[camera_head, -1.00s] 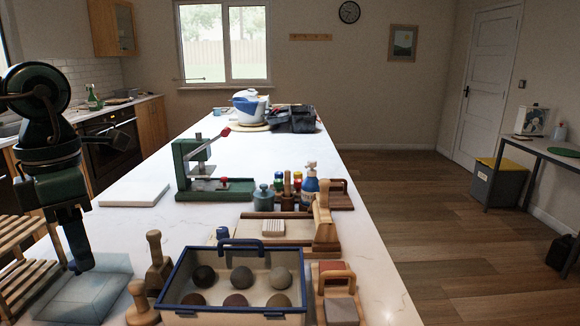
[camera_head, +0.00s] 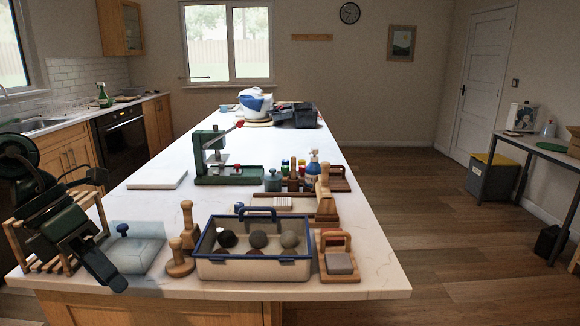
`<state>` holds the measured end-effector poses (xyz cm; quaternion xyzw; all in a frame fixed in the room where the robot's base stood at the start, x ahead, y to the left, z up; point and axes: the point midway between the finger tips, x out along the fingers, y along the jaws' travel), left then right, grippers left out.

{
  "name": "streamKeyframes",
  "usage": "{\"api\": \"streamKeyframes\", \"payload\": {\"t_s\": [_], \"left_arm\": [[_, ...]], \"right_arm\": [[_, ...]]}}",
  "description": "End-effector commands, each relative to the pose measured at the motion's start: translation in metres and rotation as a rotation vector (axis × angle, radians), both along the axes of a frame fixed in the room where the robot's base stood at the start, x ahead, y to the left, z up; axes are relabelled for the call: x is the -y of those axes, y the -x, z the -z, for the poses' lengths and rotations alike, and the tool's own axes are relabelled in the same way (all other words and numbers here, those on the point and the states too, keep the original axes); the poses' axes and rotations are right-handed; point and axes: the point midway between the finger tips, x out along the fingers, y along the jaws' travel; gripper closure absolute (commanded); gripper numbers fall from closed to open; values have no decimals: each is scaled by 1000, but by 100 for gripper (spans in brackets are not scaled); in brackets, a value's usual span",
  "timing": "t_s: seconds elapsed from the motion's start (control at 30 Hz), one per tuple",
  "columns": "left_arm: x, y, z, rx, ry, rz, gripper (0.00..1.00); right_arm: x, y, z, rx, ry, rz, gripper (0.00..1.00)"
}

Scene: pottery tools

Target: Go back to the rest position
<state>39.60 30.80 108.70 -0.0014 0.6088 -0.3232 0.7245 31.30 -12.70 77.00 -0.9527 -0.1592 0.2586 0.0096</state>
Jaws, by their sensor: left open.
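My left gripper (camera_head: 104,272) is at the lower left, over the front left corner of the table. It is open with nothing seen between its fingers, pointing down and to the right. It is beside a pale blue box-like block with a dark blue knob (camera_head: 140,252), partly in front of it. My right gripper is not in view.
On the white table (camera_head: 330,278) stand a blue-rimmed tray (camera_head: 255,268) of several balls, wooden stamps (camera_head: 180,262), a wooden-handled block holder (camera_head: 338,262), a green press (camera_head: 222,160) and a white slab (camera_head: 157,179). A slatted wooden rack (camera_head: 30,255) stands at left.

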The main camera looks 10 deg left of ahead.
Motion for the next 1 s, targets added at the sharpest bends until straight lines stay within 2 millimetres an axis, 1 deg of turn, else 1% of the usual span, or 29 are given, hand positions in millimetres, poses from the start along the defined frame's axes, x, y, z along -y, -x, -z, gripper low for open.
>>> {"api": "streamKeyframes", "payload": {"t_s": [0.03, 0.17, 0.3, 0.37, 0.47, 0.57, 0.6, 0.67, 0.7, 0.77, 0.8, 0.87, 0.9, 0.97, 1.0], "left_arm": [[3, -1, 8, -5, 105, -55, 49], [12, -8, 30, -22, 393, -240, 49], [17, -16, 58, -70, 729, -525, 49], [17, -20, 70, -99, 862, -661, 49], [16, -22, 96, -166, 1061, -903, 49], [16, -19, 128, -257, 1230, -1163, 49], [17, -16, 143, -300, 1289, -1271, 49], [22, -9, 165, -373, 1365, -1433, 49], [26, -3, 181, -429, 1409, -1544, 49], [36, 8, 205, -522, 1462, -1709, 49], [46, 17, 220, -592, 1488, -1820, 49], [63, 31, 242, -703, 1512, -1977, 49], [76, 41, 254, -780, 1518, -2073, 49], [97, 54, 268, -893, 1516, -2198, 49], [111, 63, 276, -964, 1507, -2269, 49]], "right_arm": [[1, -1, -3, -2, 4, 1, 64], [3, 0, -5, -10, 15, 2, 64], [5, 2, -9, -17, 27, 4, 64], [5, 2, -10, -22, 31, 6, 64], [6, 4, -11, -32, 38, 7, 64], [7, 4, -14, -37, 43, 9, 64], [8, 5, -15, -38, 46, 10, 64], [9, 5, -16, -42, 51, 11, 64], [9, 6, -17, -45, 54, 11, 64], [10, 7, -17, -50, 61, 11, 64], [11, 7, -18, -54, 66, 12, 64], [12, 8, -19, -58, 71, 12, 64], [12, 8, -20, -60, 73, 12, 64], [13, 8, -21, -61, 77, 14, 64], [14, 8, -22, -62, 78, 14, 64]]}}
